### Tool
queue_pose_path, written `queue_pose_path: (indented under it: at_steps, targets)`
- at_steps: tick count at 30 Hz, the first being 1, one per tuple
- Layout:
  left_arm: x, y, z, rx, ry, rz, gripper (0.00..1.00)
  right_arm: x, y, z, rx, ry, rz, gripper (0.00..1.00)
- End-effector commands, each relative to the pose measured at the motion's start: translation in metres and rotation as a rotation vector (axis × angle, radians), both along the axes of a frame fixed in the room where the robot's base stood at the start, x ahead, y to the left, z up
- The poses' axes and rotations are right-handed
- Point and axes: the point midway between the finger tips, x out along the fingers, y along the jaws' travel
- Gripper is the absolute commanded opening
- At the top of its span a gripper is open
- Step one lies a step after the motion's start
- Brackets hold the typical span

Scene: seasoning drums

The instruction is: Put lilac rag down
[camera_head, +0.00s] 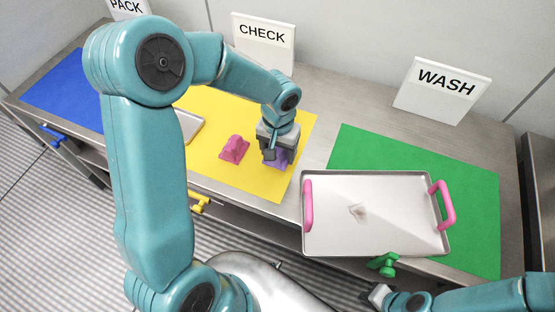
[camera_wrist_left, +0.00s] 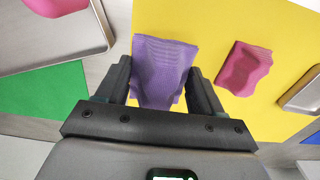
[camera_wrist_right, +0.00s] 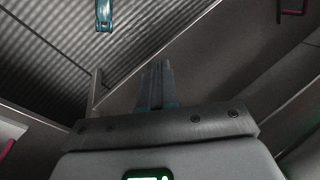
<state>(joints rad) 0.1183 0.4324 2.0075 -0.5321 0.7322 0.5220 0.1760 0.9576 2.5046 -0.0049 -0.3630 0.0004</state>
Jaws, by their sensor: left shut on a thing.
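The lilac rag (camera_head: 283,157) is at the right part of the yellow mat (camera_head: 292,192), below the CHECK sign. My left gripper (camera_head: 272,156) points down over it and is shut on it. In the left wrist view the lilac rag (camera_wrist_left: 163,70) sits between the two fingers of my left gripper (camera_wrist_left: 160,76). I cannot tell whether its underside touches the mat. My right gripper (camera_head: 378,295) is low at the front right, away from the rag. In the right wrist view its fingers (camera_wrist_right: 157,85) are together with nothing seen between them.
A pink rag (camera_head: 235,149) lies on the yellow mat just left of the lilac rag. A tray (camera_head: 375,250) with pink handles and a stained patch stands on the green mat (camera_head: 478,205) at right. Another tray (camera_head: 190,124) is partly hidden behind my left arm. Signs stand at the back.

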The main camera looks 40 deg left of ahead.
Motion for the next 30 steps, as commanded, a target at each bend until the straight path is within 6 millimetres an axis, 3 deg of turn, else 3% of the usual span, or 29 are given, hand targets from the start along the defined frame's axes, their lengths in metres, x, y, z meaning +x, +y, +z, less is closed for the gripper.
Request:
queue_pose_path:
  at_steps: [12, 25, 26, 27, 28, 30]
  targets:
    - [0.001, 0.003, -0.053, 0.001, 0.001, 0.001, 0.34, 0.000, 0.000, -0.001, 0.000, 0.000, 0.000, 0.00]
    - [0.002, 0.003, -0.059, 0.000, -0.002, 0.001, 0.34, 0.000, 0.000, -0.007, 0.000, 0.000, 0.000, 0.00]
    - [0.002, 0.003, -0.058, 0.000, -0.002, 0.001, 0.73, 0.000, 0.000, -0.006, 0.000, 0.000, 0.000, 0.00]
    - [0.001, 0.003, -0.057, 0.000, -0.002, 0.001, 0.87, 0.000, 0.000, -0.005, 0.000, 0.000, 0.000, 0.00]
    - [0.001, 0.003, -0.057, 0.000, -0.002, 0.001, 0.93, 0.000, 0.000, -0.005, 0.000, 0.000, 0.000, 0.00]
    - [0.001, 0.003, -0.057, 0.000, -0.001, 0.001, 0.93, 0.000, 0.000, -0.005, 0.000, 0.000, 0.000, 0.00]
